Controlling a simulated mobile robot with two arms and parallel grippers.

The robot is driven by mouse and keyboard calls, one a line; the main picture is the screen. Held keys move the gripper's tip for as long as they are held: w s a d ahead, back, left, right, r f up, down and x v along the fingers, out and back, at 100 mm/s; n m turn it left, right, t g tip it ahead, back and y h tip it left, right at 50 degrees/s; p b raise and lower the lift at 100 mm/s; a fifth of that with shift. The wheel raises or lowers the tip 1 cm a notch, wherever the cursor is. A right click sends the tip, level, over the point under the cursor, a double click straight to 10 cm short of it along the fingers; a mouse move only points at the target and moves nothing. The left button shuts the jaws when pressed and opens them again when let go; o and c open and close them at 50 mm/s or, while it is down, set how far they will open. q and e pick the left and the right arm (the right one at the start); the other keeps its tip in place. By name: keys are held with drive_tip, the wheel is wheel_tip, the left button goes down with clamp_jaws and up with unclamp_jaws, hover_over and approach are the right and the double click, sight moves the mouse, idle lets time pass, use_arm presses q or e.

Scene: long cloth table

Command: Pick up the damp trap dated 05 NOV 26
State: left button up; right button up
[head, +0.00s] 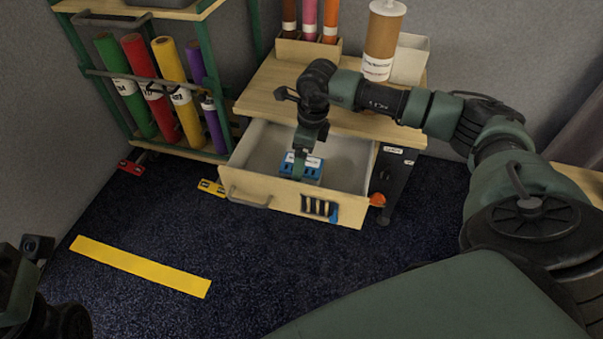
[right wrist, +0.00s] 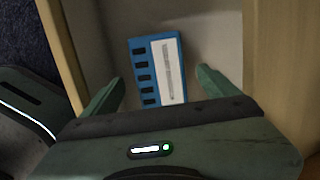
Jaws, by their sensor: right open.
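A blue box-like item with a white label, seemingly the damp trap (head: 312,171), lies in the open drawer (head: 240,192). In the right wrist view the blue item (right wrist: 143,75) shows dark slots along its left side; its label print is too small to read. My right gripper (head: 303,160) is lowered into the drawer over the item. In the right wrist view its open fingers (right wrist: 160,80) stand on either side of the item's near part, with gaps visible on both sides. My left gripper (head: 25,275) shows only partly at the lower left; its fingers are unclear.
A rack with coloured rolls (head: 145,85) stands left.

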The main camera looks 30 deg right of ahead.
drive_tip(key=f, duration=0.1)
drive_tip(key=f+b, duration=0.1)
drive_tip(key=f, duration=0.1)
drive_tip(key=shift+w+a+f, duration=0.15)
drive_tip(key=shift+w+f, duration=0.05)
drive_tip(key=shift+f, duration=0.1)
drive_tip(key=shift+r, duration=0.1)
clamp_jaws()
